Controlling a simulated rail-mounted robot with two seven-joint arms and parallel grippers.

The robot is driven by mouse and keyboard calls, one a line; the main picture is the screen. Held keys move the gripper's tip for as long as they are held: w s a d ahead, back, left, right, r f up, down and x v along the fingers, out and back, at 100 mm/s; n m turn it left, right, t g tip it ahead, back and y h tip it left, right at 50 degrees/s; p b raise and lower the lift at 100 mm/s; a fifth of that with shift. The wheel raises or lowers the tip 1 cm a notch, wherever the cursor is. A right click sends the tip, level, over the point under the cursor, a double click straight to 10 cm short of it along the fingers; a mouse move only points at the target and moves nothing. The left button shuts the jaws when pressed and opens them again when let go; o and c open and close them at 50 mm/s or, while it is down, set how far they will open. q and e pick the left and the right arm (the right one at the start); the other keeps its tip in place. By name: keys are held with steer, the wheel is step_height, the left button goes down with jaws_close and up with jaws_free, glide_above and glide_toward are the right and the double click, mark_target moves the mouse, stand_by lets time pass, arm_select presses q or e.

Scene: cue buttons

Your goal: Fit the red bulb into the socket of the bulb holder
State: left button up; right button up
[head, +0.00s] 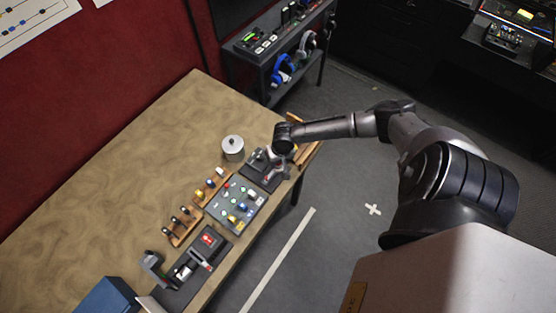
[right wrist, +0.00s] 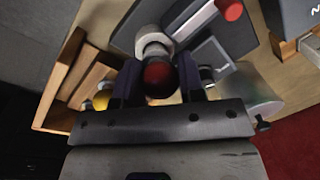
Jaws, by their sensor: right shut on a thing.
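My right gripper (right wrist: 160,82) is shut on the red bulb (right wrist: 158,74), which shows between its two dark fingers in the right wrist view. A pale round socket-like part (right wrist: 153,38) lies just beyond the bulb, on a dark grey base that looks like the bulb holder (right wrist: 124,38). I cannot tell whether the bulb touches or sits in it. In the head view, my right gripper (head: 279,166) is low over the dark holder (head: 259,177) at the table's right edge, and hides the bulb. My left gripper is not in view.
A wooden tray (head: 306,153) stands right beside the right gripper; a yellow bulb (right wrist: 101,100) is near it in the wrist view. A silver lidded tin (head: 233,148), a button panel (head: 235,204) and wooden racks (head: 183,228) are nearby. The table's left part (head: 120,170) is clear.

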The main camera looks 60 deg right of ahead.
steer(key=shift+f, duration=0.2)
stand_by(0.6)
steer(key=shift+f, duration=0.35)
stand_by(0.4)
steer(key=o, duration=1.1)
steer(key=shift+o, duration=0.2)
steer(key=shift+r, duration=0.1)
